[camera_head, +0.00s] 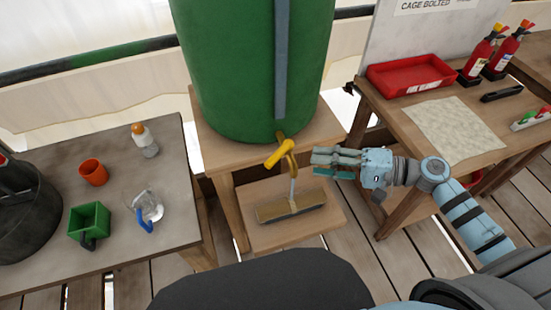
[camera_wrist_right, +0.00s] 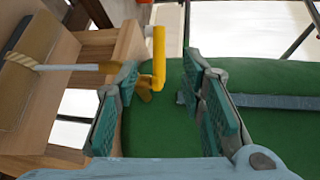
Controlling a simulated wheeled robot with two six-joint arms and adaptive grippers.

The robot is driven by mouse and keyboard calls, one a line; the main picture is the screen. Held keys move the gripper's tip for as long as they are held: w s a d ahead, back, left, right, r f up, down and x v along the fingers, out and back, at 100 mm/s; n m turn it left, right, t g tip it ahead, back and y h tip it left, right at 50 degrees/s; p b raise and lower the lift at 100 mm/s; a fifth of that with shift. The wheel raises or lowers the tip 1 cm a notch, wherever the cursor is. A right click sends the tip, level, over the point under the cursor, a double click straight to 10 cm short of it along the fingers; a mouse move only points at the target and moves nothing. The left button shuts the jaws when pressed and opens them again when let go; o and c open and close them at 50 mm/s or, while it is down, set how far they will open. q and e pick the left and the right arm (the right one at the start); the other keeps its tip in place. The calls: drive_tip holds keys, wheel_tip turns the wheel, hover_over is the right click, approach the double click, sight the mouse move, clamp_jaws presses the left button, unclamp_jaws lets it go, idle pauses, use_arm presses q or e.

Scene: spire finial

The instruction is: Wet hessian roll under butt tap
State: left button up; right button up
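The green butt (camera_head: 235,70) stands on a wooden stand with its yellow tap (camera_head: 285,150) low on the front. A pale stream (camera_head: 292,190) runs from the tap down to the tan hessian roll (camera_head: 290,208), which lies on the lower wooden step. My right gripper (camera_head: 316,160) is just right of the tap. In the right wrist view my right gripper (camera_wrist_right: 165,105) has its fingers wide apart, with the tap's yellow handle (camera_wrist_right: 158,55) showing between them; contact is not clear. The roll (camera_wrist_right: 38,60) and stream show at the left there. My left gripper is not in view.
The left table holds an orange cup (camera_head: 93,172), a green box-shaped mug (camera_head: 88,224), a clear jug (camera_head: 150,207) and a spray bottle (camera_head: 145,142). A dark bucket (camera_head: 30,225) is far left. The right bench holds a red tray (camera_head: 410,75), a cloth (camera_head: 453,127) and red extinguishers (camera_head: 478,58).

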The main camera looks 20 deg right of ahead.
sight(278, 159)
drive_tip(key=p+x, duration=0.1)
drive_tip(key=x, duration=1.1)
drive_tip(key=shift+w+d+f, duration=0.1)
drive_tip(key=shift+d, duration=0.1)
clamp_jaws()
